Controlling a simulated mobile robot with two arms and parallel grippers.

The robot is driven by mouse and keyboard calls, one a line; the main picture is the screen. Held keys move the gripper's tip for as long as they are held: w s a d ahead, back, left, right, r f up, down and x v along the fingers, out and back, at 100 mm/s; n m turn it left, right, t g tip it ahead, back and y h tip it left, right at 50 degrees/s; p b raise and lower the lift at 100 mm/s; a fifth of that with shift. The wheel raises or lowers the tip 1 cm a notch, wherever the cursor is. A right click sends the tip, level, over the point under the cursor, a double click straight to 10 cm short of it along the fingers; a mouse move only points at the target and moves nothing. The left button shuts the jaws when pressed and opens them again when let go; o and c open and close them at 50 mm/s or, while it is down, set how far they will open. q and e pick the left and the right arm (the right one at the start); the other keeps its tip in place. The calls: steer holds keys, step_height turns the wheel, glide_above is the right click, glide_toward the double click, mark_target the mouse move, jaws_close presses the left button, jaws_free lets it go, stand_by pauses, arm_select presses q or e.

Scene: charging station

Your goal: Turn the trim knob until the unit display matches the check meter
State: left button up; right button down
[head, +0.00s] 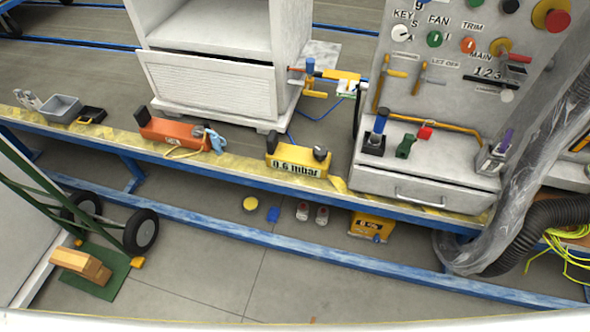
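The tilted control panel (440,90) stands at the upper right. Its TRIM label (472,26) sits above a red round control (467,45), with an orange knob (501,46) to the right. I cannot tell which of these the label names. A yellow meter (295,160) on the bench reads "0.6 mbar"; it may be the check meter. A character like "9" shows at the panel's cut-off top edge; I cannot tell whether it belongs to the unit display. Neither of my grippers is in view.
A bench (230,165) with a yellow front edge crosses the view. It bears an orange tool (175,134), a grey tray (62,108) and a white drawer box (425,188). A black hose (515,225) and clear plastic hang at right. A wheeled cart (140,232) stands at lower left.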

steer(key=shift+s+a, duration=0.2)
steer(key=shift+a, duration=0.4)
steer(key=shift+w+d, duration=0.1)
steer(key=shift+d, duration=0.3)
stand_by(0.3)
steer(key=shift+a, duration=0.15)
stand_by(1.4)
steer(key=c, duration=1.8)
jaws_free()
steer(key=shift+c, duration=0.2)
